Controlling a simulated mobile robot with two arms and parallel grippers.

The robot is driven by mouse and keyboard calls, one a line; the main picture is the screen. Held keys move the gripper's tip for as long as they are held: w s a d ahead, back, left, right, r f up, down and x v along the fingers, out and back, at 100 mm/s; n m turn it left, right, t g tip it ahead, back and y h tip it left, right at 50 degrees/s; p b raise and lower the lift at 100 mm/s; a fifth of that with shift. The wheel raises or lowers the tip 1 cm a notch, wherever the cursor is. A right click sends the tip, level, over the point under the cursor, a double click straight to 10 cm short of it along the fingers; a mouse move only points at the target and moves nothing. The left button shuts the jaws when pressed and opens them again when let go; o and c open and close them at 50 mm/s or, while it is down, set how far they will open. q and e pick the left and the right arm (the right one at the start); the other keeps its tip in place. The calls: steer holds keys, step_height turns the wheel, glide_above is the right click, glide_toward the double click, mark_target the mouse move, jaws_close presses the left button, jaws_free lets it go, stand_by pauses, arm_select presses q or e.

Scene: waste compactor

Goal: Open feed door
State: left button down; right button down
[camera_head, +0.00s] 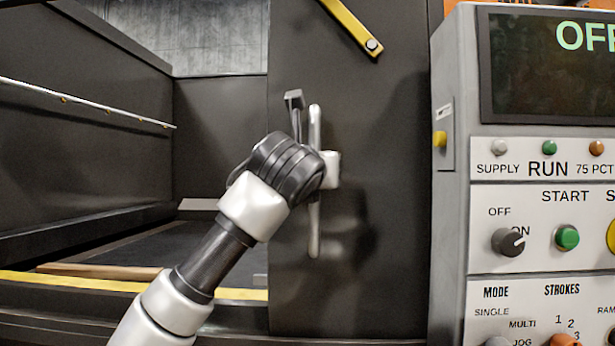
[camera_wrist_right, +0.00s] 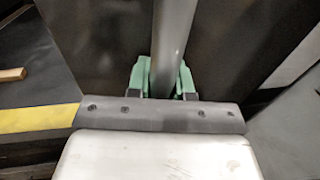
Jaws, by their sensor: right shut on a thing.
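The feed door (camera_head: 375,220) is a dark panel in the middle of the head view. To its left the dark feed opening (camera_head: 215,145) shows, so the door does not cover that part. A vertical grey bar handle (camera_head: 315,230) stands on the door near its left edge. My right gripper (camera_wrist_right: 165,78) is shut on the handle, its green fingers on either side of the bar (camera_wrist_right: 175,30) in the right wrist view. In the head view my wrist hides part of the handle and most of the fingers. My left gripper is not in view.
A control panel (camera_head: 548,190) with knobs, buttons and a screen stands close to the right of the door. A yellow bar (camera_head: 350,28) crosses above the handle. A yellow-striped sill (camera_head: 110,283) and a wooden strip (camera_head: 100,271) lie along the opening's front edge.

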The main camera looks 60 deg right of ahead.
steer(key=shift+r, duration=0.25)
steer(key=c, duration=1.3)
jaws_free()
steer(key=shift+o, duration=1.4)
steer(key=shift+f, duration=0.15)
steer(key=s+a+b, duration=0.2)
steer(key=a, duration=0.8)
steer(key=shift+a, duration=0.3)
